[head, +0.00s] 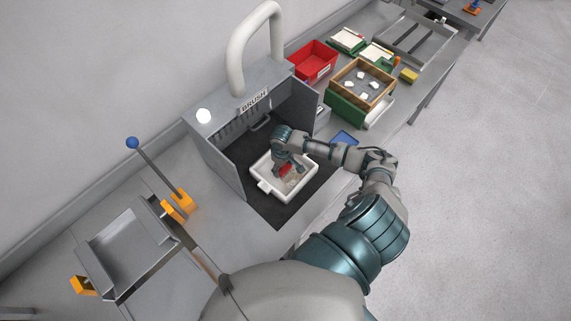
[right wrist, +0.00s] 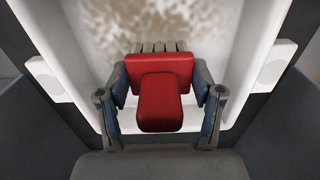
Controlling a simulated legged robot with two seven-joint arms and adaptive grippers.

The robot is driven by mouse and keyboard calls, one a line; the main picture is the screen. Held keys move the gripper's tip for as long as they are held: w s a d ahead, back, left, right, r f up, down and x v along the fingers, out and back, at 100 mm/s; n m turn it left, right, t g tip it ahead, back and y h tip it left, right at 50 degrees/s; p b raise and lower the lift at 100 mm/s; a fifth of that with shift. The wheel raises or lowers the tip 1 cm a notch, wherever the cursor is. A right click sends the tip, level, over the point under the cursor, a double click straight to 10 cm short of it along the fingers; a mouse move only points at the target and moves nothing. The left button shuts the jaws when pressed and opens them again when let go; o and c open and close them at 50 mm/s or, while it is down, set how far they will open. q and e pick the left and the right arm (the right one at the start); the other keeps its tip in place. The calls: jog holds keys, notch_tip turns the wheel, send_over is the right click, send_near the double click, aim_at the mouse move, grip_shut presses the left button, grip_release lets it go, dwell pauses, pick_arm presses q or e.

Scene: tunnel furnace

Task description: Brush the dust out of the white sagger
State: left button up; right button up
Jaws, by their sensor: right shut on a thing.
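The white sagger (head: 262,186) stands on the dark mat inside the grey booth marked BRUSH. It also shows in the right wrist view (right wrist: 55,48), with brownish dust patches (right wrist: 155,25) on its floor. My right gripper (head: 287,167) is over the sagger. In the right wrist view my right gripper (right wrist: 160,98) is shut on the red brush (right wrist: 160,85), one finger on each side. The brush also shows red in the head view (head: 286,170). Pale bristles show past its far edge, over the sagger floor; whether they touch it I cannot tell. My left gripper is not in view.
The booth's left wall (head: 213,160) stands close to the sagger. A blue item (head: 344,138) lies to the right. Beyond are a red bin (head: 312,60) and a wooden tray (head: 362,83) with white pieces. A blue-knobbed lever (head: 158,168) stands at left.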

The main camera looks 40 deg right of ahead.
jog(key=shift+w+d, duration=0.15)
jog(key=shift+d, duration=1)
jog(key=shift+s+a, duration=0.2)
jog(key=shift+a, duration=1.1)
jog(key=shift+w+d, duration=0.15)
jog(key=shift+d, duration=1.05)
jog(key=shift+w+d, duration=0.1)
jog(key=shift+d, duration=1.65)
jog(key=shift+a, duration=1.25)
jog(key=shift+w+d+r, duration=0.1)
jog(key=shift+d, duration=1.1)
jog(key=shift+s+a, duration=0.2)
jog(key=shift+a, duration=1.05)
jog(key=shift+s+d, duration=0.8)
jog(key=shift+s, duration=0.25)
jog(key=shift+s+d, duration=0.75)
jog(key=shift+s, duration=0.3)
jog(key=shift+s+a, duration=0.1)
jog(key=shift+a, duration=1.2)
jog(key=shift+d, duration=1.3)
jog(key=shift+a, duration=1.3)
jog(key=shift+d, duration=1.3)
jog(key=shift+s+a, duration=0.2)
jog(key=shift+a, duration=2.75)
jog(key=shift+w+d, duration=0.15)
jog(key=shift+d, duration=1.15)
jog(key=shift+a, duration=0.1)
